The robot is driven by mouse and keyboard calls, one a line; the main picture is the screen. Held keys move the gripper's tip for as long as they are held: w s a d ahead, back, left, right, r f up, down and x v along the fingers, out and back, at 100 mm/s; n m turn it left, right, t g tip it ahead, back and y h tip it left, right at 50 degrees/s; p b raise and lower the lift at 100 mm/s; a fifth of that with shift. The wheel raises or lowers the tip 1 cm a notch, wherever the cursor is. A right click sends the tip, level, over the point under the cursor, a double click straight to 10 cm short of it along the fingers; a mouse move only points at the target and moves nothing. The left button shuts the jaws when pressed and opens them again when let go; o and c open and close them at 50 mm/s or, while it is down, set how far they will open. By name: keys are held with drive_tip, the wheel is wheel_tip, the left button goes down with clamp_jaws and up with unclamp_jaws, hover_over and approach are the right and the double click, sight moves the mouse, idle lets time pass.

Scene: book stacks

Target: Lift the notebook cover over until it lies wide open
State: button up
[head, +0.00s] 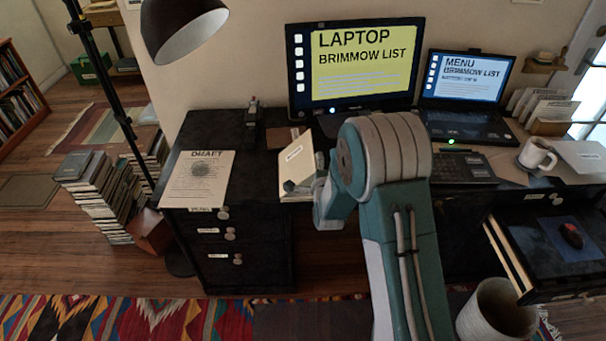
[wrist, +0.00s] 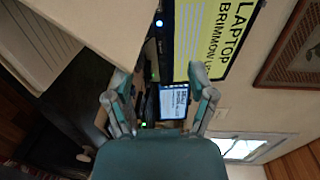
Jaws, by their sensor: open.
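The notebook (head: 297,160) is on the dark desk, just left of my arm. Its cream cover, with a small white label, stands raised and tilted. In the wrist view a plain pale panel, apparently the cover (wrist: 95,30), fills the upper left, with a lined surface beyond it. My gripper (head: 300,186) is at the lower part of the cover in the head view; whether it touches is unclear. In the wrist view my gripper (wrist: 158,88) has its two fingers spread apart with nothing held between them. My arm hides the notebook's right side.
A monitor (head: 355,65) and a laptop (head: 465,85) stand behind. A mug (head: 537,155) is at right, above an open drawer (head: 555,240). A lamp (head: 180,28) hangs upper left.

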drive_tip(key=shift+a+r, duration=0.75)
drive_tip(key=shift+a, duration=0.2)
drive_tip(key=shift+s+a+r, duration=0.1)
drive_tip(key=shift+a+r, duration=0.6)
drive_tip(key=shift+a, duration=0.2)
drive_tip(key=shift+a+r, duration=0.25)
drive_tip(key=shift+a, duration=0.3)
drive_tip(key=shift+a+r, duration=0.25)
drive_tip(key=shift+a, duration=0.25)
